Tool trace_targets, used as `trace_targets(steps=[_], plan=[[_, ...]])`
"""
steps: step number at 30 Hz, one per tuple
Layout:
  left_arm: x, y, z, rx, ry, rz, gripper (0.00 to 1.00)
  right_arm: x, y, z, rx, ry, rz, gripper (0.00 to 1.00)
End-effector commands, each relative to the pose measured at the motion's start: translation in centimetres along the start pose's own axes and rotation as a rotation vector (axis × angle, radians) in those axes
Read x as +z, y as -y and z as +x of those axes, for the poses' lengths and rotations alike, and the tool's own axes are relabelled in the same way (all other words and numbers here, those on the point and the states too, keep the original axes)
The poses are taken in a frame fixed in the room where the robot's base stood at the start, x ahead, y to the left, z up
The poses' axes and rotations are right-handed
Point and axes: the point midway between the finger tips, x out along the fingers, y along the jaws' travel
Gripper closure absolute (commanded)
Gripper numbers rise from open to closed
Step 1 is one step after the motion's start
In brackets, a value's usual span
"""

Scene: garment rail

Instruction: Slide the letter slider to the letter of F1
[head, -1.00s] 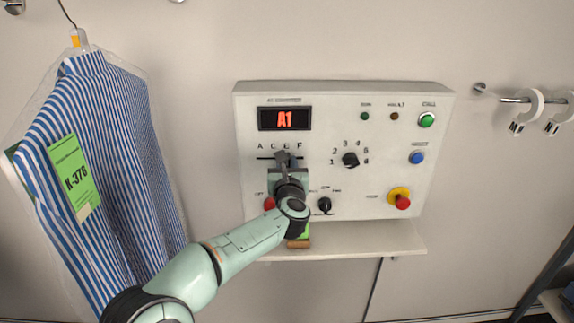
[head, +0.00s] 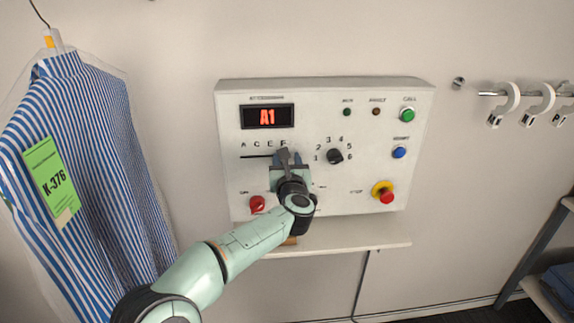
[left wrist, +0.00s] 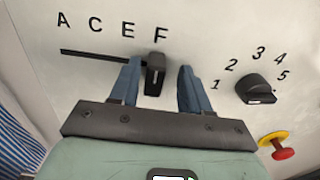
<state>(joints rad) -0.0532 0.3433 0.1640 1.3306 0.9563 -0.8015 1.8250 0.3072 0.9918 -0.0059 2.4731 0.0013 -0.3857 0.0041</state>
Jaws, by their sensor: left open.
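The letter slider's black knob (left wrist: 155,74) stands at the right end of its slot (left wrist: 95,54), just below the letter F in the left wrist view. The slot also shows in the head view (head: 256,156), under the letters A, C, E, F. My left gripper (head: 286,158) is open, with one blue finger on each side of the knob. The left finger is close beside or touching the knob; the right finger is clearly apart from it. The display (head: 267,117) reads A1 in red. My right gripper is in neither view.
The control box (head: 322,205) also has a number dial (head: 335,156), green (head: 407,115) and blue (head: 399,152) buttons, and a red stop knob (head: 387,197) on yellow. A shelf (head: 345,238) juts out below. A striped shirt (head: 95,130) hangs at left.

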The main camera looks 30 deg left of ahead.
Motion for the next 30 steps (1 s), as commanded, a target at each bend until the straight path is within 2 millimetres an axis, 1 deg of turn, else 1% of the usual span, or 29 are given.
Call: trace_targets(steps=[2, 5, 8, 12, 15, 18, 21, 24, 30], plan=[[-0.1, 0.0, -0.5, 0.000, 0.000, 0.000, 0.53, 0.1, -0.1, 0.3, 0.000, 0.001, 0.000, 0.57], [-0.1, 0.0, -1.7, -0.002, 0.000, 0.000, 0.53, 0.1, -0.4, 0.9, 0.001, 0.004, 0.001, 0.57], [-0.2, 0.1, -3.8, -0.003, 0.001, 0.000, 0.53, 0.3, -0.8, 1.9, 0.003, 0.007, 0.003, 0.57], [-0.2, 0.1, -7.0, -0.004, 0.001, -0.001, 0.53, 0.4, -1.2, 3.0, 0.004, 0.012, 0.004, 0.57], [-0.1, 0.2, -9.2, -0.005, 0.002, -0.001, 0.53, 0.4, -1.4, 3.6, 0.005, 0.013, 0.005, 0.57], [-0.1, 0.2, -11.0, -0.005, 0.001, 0.000, 0.53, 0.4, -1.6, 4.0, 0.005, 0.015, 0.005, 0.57], [-0.1, 0.2, -12.3, -0.005, 0.001, 0.000, 0.53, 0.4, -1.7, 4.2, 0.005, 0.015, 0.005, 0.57], [-0.1, 0.2, -13.1, -0.004, 0.000, 0.001, 0.53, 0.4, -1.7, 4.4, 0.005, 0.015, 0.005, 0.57], [0.0, 0.2, -13.4, -0.003, 0.000, 0.000, 0.53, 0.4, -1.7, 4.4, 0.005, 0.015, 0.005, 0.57]])
